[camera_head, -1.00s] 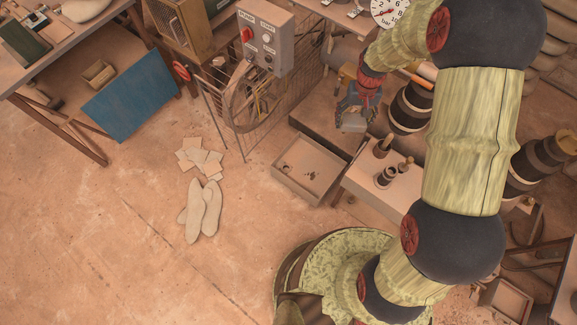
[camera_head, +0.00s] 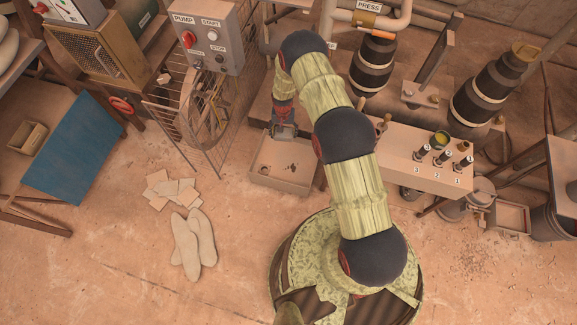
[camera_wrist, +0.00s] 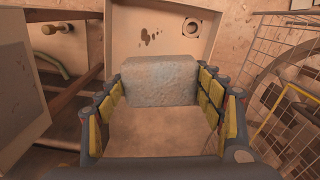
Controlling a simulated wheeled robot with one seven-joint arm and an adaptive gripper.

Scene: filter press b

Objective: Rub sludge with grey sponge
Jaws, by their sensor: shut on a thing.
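My gripper (camera_head: 284,131) is shut on the grey sponge (camera_wrist: 160,80), a rough grey block between its two padded fingers in the wrist view. In the head view it hangs at the back edge of a shallow beige tray (camera_head: 278,182). The wrist view shows the tray floor (camera_wrist: 170,18) beyond the sponge, with dark brown sludge spots (camera_wrist: 149,37) and a round drain hole (camera_wrist: 192,27). I cannot tell whether the sponge touches the tray. The head view shows small dark marks in the tray, too small to tell sludge from drain.
A wire guard (camera_head: 182,112) around a wheel stands left of the tray, below a pump control box (camera_head: 207,38). A beige bench with numbered valves (camera_head: 400,160) stands to the right. Paper sheets (camera_head: 170,188) and pale slabs (camera_head: 193,245) lie on the open floor at left.

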